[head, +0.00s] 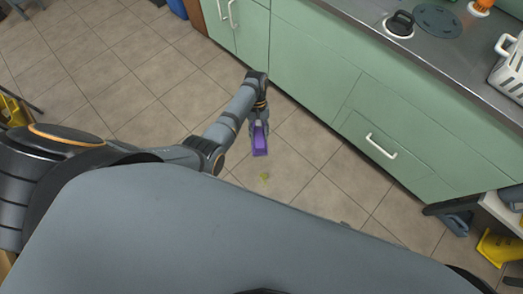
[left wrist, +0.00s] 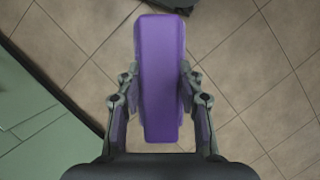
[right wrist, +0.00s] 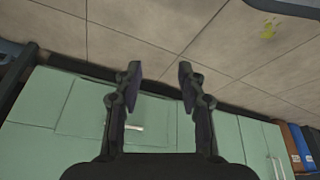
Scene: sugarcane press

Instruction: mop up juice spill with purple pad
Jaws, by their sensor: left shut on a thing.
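A purple pad (head: 260,140) is held in my left gripper (head: 259,124), above the tiled floor. In the left wrist view the long purple pad (left wrist: 160,75) sits between the two fingers of the gripper (left wrist: 158,95), which touch its sides. A small yellow-green juice spill (head: 264,177) lies on the floor, just below the pad in the head view and apart from it. The spill also shows at the top right of the right wrist view (right wrist: 268,31). My right gripper (right wrist: 157,75) is open and empty; it is not seen in the head view.
Green cabinets (head: 320,70) with a steel counter (head: 440,60) run along the right. A white basket (head: 508,72) stands on the counter. A yellow object (head: 500,247) is at the lower right. Tiled floor around the spill is clear.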

